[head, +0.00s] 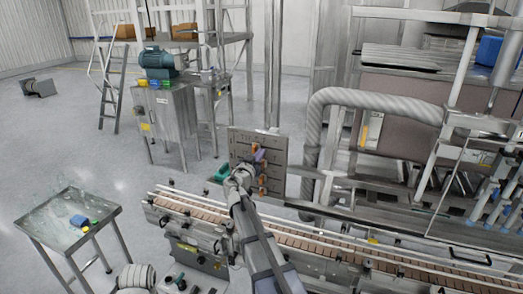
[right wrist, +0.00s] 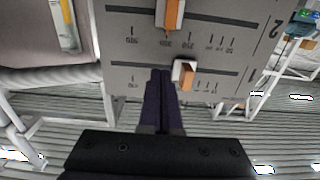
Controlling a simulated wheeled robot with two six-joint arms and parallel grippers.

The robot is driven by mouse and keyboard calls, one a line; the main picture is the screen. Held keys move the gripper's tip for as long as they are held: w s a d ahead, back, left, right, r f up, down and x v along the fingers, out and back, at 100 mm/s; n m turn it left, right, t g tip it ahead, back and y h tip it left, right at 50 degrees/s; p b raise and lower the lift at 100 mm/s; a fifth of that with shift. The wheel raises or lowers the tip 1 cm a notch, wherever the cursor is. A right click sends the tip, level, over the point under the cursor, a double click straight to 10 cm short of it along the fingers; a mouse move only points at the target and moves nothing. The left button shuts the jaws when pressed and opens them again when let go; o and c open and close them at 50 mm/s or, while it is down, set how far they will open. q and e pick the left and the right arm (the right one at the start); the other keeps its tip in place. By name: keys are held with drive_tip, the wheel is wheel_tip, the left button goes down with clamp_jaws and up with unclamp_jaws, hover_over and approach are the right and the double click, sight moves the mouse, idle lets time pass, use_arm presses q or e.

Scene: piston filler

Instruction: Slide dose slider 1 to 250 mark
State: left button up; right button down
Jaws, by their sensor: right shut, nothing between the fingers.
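The dose panel (head: 283,147) is a grey upright plate with slotted scales and orange knobs. In the right wrist view it appears upside down. The knob of dose slider 1 (right wrist: 185,74), orange with a pale face, sits in the slot by the figure 1. The mark right beside it is too covered to read. My right gripper (right wrist: 160,73) is shut and empty. Its dark fingertips are at the slot, just left of the knob in the wrist view; I cannot tell if they touch it. It also shows in the head view (head: 259,155). My left gripper is not seen.
The knob of slider 2 (right wrist: 170,13) is in the neighbouring slot. A conveyor (head: 310,235) runs in front of the panel. A small steel table (head: 58,205) stands at the left, and a thick ribbed hose (head: 375,99) arches to the right of the panel.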

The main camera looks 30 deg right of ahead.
drive_tip(key=shift+s, duration=0.15)
drive_tip(key=v, duration=0.8)
idle(0.4)
drive_tip(key=shift+f, duration=0.1)
drive_tip(key=s+a+f+n+g+y+b, duration=0.2)
drive_tip(key=s+a+f+b, duration=0.25)
drive_tip(key=f, duration=0.55)
drive_tip(key=s+a+f+n+g+y+b, duration=0.2)
drive_tip(key=s+a+f+g+b, duration=0.25)
drive_tip(key=f, duration=0.45)
drive_tip(key=s+a+f+n+y+b, duration=0.25)
drive_tip(key=s+a+f+b, duration=0.2)
drive_tip(key=a+f, duration=0.4)
drive_tip(key=s+a+f+n+g+y+b, duration=0.5)
drive_tip(key=s+a+f+n+y, duration=0.1)
drive_tip(key=s+a+f, duration=0.7)
drive_tip(key=shift+s+a+f+n+b, duration=0.2)
drive_tip(key=shift+s+a+n+b, duration=0.35)
drive_tip(key=shift+s, duration=0.6)
